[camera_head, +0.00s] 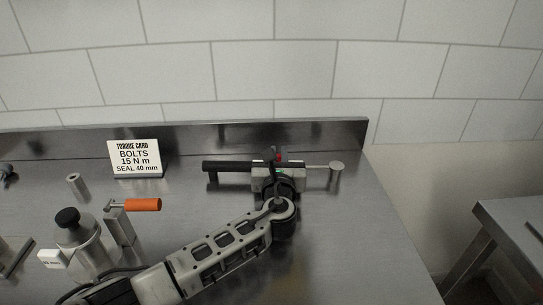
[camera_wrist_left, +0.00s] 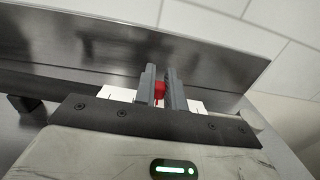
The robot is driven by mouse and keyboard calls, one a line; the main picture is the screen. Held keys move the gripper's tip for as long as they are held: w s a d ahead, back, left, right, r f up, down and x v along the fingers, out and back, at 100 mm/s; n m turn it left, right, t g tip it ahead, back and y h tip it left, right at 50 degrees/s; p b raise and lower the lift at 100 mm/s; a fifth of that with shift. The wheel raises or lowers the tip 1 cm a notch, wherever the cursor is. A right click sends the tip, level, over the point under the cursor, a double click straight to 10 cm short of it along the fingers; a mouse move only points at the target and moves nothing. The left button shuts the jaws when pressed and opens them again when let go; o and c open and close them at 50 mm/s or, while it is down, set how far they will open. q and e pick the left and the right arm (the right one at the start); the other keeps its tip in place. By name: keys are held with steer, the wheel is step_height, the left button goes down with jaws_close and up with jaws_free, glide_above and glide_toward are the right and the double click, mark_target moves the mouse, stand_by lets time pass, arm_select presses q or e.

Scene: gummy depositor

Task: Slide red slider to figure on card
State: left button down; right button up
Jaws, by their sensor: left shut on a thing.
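The red slider (camera_wrist_left: 160,92) is between the two fingers of my left gripper (camera_wrist_left: 161,90) in the left wrist view. In the head view a small bit of the red slider (camera_head: 278,156) shows above my left gripper (camera_head: 277,172). The slider sits on a device with a white scale plate (camera_head: 262,170), a dark bar to the left and a thin rod with a round knob to the right. The gripper covers most of the scale, so its marks cannot be read. The white card (camera_head: 135,158) reads "TORQUE CARD, BOLTS 15 N m, SEAL 40 mm". My right gripper is not in view.
An orange-handled lever (camera_head: 142,205) on a post and a metal vessel with a black knob (camera_head: 68,218) stand at the left. A small metal cylinder (camera_head: 74,184) is near the card. A low metal backsplash (camera_head: 330,133) runs behind the device. The table is clear at the right.

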arm_select(q)
steer(key=c, duration=1.4)
jaws_free()
steer(key=shift+c, duration=0.2)
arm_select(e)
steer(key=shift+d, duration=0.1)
arm_select(q)
steer(key=shift+s, duration=0.1)
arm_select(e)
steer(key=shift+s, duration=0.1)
